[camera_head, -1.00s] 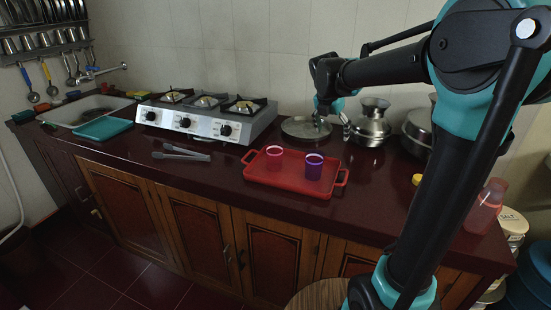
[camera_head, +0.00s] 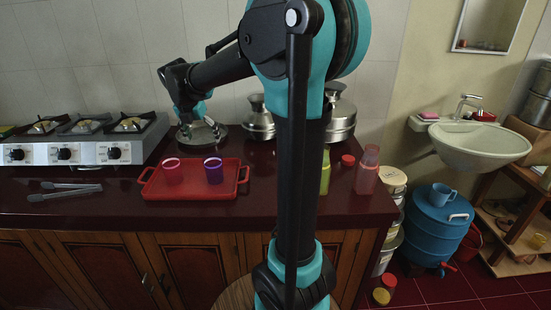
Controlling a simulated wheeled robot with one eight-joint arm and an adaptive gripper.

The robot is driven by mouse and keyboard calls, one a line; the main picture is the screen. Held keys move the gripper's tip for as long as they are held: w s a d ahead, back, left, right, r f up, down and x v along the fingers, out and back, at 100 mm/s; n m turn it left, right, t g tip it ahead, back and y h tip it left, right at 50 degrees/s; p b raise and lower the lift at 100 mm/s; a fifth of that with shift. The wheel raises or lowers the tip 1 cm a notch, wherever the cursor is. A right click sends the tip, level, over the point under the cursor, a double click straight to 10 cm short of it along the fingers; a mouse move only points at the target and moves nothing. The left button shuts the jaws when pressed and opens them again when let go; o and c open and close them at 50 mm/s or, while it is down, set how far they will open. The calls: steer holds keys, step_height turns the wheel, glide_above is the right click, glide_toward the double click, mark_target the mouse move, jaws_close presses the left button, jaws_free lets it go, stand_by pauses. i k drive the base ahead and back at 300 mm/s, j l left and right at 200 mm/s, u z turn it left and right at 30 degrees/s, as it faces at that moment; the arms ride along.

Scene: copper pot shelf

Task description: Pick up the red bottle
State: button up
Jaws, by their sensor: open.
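The red bottle (camera_head: 367,172) looks pinkish and see-through. It stands upright near the right end of the dark red counter (camera_head: 120,206), to the right of my arm. My gripper (camera_head: 203,136) hangs over the back of the counter, above and behind the red tray, well to the left of the bottle. Its fingers look spread and empty, and are small in the view. Nothing covers the bottle.
A red tray (camera_head: 195,192) holds a red cup (camera_head: 172,171) and a purple cup (camera_head: 214,171). A yellow-green bottle (camera_head: 325,175) stands partly behind my arm. Metal pots (camera_head: 260,122) stand behind. Tongs (camera_head: 64,190) and a stove (camera_head: 85,150) are at left.

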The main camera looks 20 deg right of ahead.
mark_target(367, 170)
steer(key=z, duration=1.5)
